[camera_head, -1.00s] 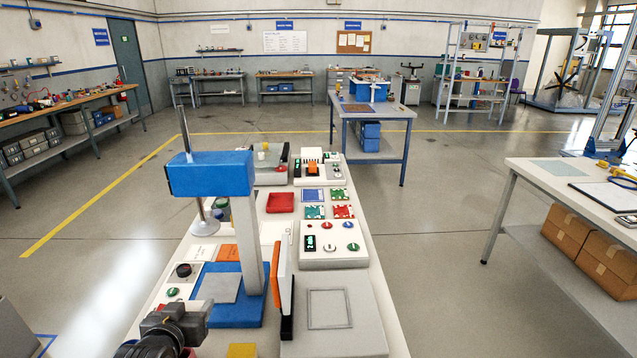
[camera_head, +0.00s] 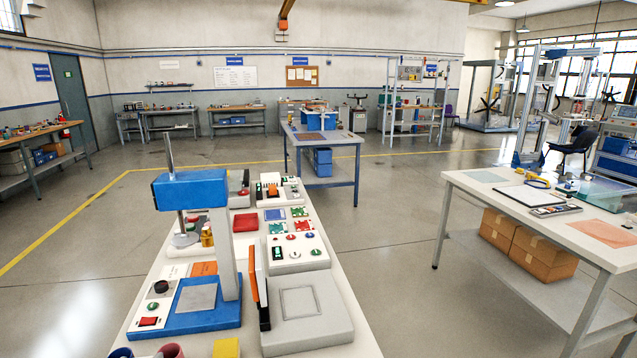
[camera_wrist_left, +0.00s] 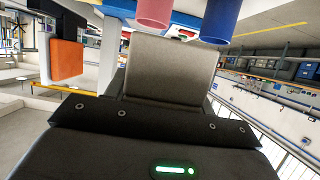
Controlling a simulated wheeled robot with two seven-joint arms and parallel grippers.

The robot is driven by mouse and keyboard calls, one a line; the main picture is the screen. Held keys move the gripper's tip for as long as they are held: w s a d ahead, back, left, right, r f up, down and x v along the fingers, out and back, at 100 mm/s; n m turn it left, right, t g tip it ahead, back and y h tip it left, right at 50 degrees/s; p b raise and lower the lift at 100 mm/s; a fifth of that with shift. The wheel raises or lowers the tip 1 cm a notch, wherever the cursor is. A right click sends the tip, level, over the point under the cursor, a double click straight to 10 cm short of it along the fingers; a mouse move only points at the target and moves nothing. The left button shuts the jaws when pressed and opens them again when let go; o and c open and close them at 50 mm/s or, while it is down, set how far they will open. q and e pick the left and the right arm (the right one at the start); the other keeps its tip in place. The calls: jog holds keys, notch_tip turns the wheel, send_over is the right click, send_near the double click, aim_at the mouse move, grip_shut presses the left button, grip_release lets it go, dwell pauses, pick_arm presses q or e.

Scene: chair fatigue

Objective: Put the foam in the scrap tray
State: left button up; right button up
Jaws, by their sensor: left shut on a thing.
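My left gripper (camera_wrist_left: 163,98) shows only in the left wrist view, as a black body with a green light. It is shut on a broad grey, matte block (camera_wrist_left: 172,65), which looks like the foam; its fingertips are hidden. A pink cylinder (camera_wrist_left: 155,12) and a blue cylinder (camera_wrist_left: 221,18) are just beyond the block. In the head view the pink cylinder (camera_head: 172,351) and the blue cylinder (camera_head: 122,352) stand at the bench's near edge. I cannot make out which thing is the scrap tray. My right gripper is in neither view.
The white bench (camera_head: 345,325) carries a blue press (camera_head: 190,188), an upright orange-and-black panel (camera_head: 258,290), a grey plate (camera_head: 300,303), a yellow block (camera_head: 227,348) and a red box (camera_head: 245,222). A white table (camera_head: 470,190) with cartons below stands at right. Open floor lies between them.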

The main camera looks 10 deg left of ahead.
pick_arm(q)
jog(key=w+d+r+m+t+h, duration=0.1)
jog(key=w+d+r+m+h, duration=0.1)
jog(key=w+d+r, duration=0.6)
jog(key=w+d+r+m+h, duration=0.2)
jog(key=w+d+r, duration=0.2)
jog(key=d+r, duration=0.45)
notch_tip(320, 180, down, 7)
jog(key=s+d, duration=0.1)
jog(key=shift+s+d+f, duration=0.2)
